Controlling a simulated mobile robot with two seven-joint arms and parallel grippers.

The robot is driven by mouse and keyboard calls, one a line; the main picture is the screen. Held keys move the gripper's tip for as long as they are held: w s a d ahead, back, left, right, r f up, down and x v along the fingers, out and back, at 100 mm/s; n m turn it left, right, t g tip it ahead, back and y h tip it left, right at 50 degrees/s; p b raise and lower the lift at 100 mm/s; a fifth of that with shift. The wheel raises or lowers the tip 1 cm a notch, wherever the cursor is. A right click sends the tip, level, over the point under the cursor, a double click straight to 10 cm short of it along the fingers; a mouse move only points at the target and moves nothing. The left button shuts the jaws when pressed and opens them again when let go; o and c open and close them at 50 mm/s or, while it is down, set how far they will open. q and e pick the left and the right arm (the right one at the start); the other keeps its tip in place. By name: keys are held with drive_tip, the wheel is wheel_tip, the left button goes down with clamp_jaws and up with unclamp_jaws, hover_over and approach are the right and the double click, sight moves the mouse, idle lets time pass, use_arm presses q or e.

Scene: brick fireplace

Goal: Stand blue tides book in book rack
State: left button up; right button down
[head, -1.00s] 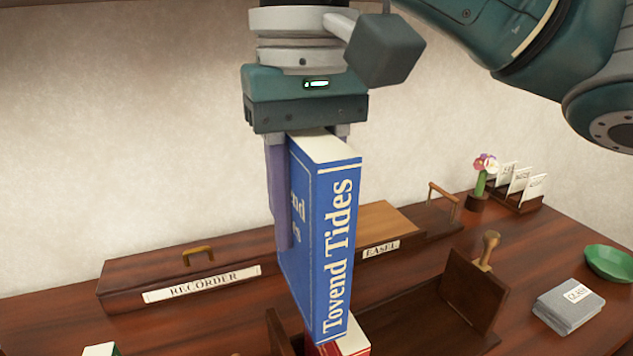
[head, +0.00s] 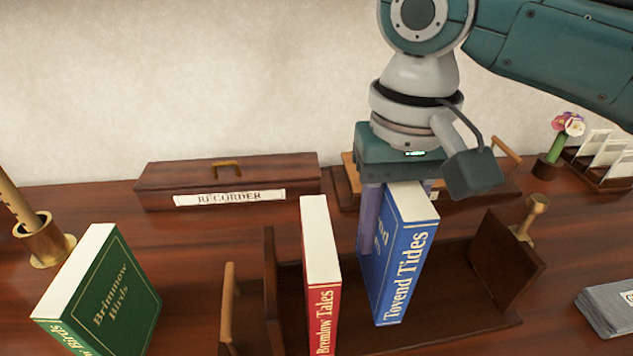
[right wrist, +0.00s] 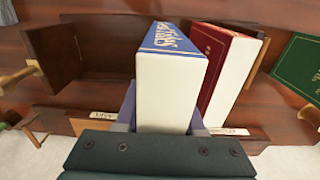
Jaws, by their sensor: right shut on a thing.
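The blue Tovend Tides book (head: 402,262) is upright in the jaws of my right gripper (head: 395,190), which is shut on its top part. The book is at the wooden book rack (head: 455,297), just right of the red Bremlow Tales book (head: 321,270), with a gap between them. Whether its lower edge touches the rack floor I cannot tell. The right wrist view shows the blue book (right wrist: 168,90) between the fingers, the red book (right wrist: 228,75) beside it and the rack's end panel (right wrist: 55,55). My left gripper is not in view.
A green Brimnow Birds book (head: 110,290) stands left of the rack. A Recorder case (head: 230,178) lies behind. A stamp (head: 530,215), a grey stack (head: 608,308) and a flower holder (head: 555,160) are to the right. The rack is free right of the blue book.

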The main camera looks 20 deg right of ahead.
sight(397, 188)
drive_tip(key=shift+f+b, duration=0.65)
drive_tip(key=shift+f, duration=2.45)
drive_tip(key=shift+f, duration=0.1)
drive_tip(key=c, duration=0.5)
unclamp_jaws()
drive_tip(key=shift+r, duration=0.45)
wheel_tip(397, 188, up, 11)
drive_tip(key=p, duration=0.2)
drive_tip(key=shift+f+p, duration=0.15)
drive_tip(key=shift+p, duration=0.25)
drive_tip(key=shift+r, duration=0.3)
